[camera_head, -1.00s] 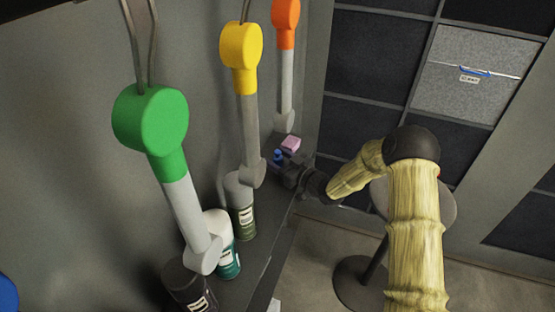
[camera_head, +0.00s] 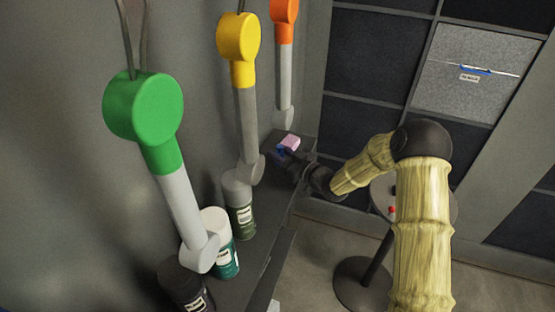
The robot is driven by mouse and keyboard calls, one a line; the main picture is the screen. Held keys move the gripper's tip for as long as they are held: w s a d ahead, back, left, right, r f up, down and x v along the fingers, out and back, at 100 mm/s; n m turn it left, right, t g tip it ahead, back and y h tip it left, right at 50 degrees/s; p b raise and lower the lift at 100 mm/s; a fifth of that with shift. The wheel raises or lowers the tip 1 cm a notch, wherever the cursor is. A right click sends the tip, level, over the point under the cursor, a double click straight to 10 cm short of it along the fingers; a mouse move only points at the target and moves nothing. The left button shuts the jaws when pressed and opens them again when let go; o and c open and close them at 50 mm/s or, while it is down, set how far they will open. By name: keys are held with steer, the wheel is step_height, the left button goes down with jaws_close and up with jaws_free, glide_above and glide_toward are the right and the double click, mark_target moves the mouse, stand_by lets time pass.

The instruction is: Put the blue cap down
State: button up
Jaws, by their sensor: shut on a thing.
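The blue cap (camera_head: 281,150) is a small blue shape at the far end of the narrow dark shelf (camera_head: 262,238). My gripper (camera_head: 287,156) is over that end of the shelf, at the cap, and is shut on it. The fingers are small and dark here and partly cover the cap. I cannot tell whether the cap touches the shelf. A pink block (camera_head: 291,142) lies just beyond the cap, close to the gripper.
Several spray cans line the shelf, including a green-labelled one (camera_head: 220,243) and an olive one (camera_head: 238,203). A round table (camera_head: 382,198) with a red item is at right.

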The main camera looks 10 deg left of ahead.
mark_target(280, 146)
step_height(280, 146, up, 5)
steer(key=shift+r+b, duration=0.2)
steer(key=shift+b, duration=0.7)
steer(key=s+d+b, duration=0.2)
steer(key=d+b, duration=0.2)
steer(key=d, duration=1.5)
steer(key=shift+s, duration=0.35)
steer(key=shift+f, duration=0.1)
steer(key=d+f+m+t+h, duration=0.3)
steer(key=f+m+h, duration=0.1)
steer(key=f, duration=0.6)
steer(key=s+d+f+m+t+h, duration=0.1)
steer(key=d+f+m+t+h, duration=0.2)
steer(key=f+h, duration=0.3)
steer(key=s+d+f+m+t+h, duration=0.1)
steer(key=d+f+m+t+h, duration=0.2)
steer(key=f, duration=1.2)
steer(key=d+m+h, duration=0.1)
steer(key=m+h, duration=0.1)
steer(key=shift+s+d+h, duration=0.15)
steer(key=shift+d+h, duration=0.15)
steer(key=shift+d, duration=0.05)
